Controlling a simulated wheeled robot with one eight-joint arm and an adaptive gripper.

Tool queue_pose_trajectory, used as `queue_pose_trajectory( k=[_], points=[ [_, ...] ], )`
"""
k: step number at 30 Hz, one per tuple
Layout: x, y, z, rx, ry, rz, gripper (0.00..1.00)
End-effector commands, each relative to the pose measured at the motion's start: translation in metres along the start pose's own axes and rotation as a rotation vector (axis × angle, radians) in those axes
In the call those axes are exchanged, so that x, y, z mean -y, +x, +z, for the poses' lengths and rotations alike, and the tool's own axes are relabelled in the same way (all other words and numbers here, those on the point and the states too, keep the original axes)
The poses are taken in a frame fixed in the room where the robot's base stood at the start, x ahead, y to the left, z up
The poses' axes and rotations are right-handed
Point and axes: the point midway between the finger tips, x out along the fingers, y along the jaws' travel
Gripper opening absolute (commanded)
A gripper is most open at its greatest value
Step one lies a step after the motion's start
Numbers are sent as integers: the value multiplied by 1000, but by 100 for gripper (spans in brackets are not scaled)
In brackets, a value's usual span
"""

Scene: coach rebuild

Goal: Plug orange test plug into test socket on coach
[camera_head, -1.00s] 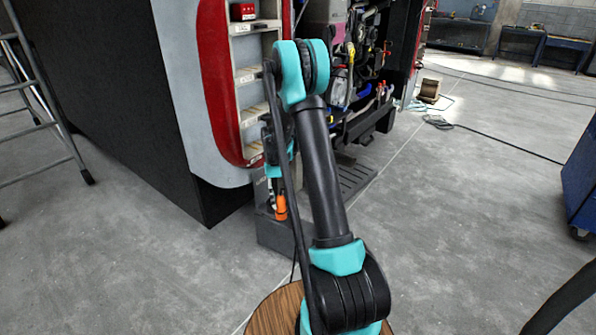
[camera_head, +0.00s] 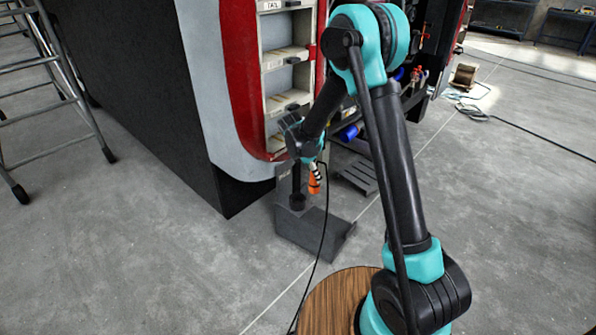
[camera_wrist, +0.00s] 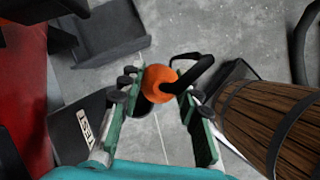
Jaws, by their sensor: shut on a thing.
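The orange test plug (camera_head: 314,184) hangs just below my gripper (camera_head: 315,165) in the head view, close to the coach's lower corner. In the wrist view the orange plug (camera_wrist: 158,84) sits between the two finger tips of my gripper (camera_wrist: 154,92), which is shut on it. A black cable runs from the plug down to the floor. A dark panel with a white TEST label (camera_wrist: 87,125) lies left of the fingers in the wrist view. No socket opening can be made out clearly.
The red and white coach (camera_head: 238,80) has open compartments (camera_head: 285,65). A grey box (camera_head: 318,235) stands on the floor below the gripper. A round wooden top (camera_head: 335,305) is in front; a wooden barrel (camera_wrist: 280,125) shows at right. A ladder (camera_head: 55,90) stands left.

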Motion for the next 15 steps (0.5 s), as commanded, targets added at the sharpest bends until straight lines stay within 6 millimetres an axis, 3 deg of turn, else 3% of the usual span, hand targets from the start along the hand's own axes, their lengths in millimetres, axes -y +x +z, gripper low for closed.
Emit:
queue_pose_trajectory(
  k=[6, 15],
  points=[
    [-17, -28, -36, 0, -408, 170, 0],
    [-24, -36, -52, -1, -577, 238, 0]
  ],
)
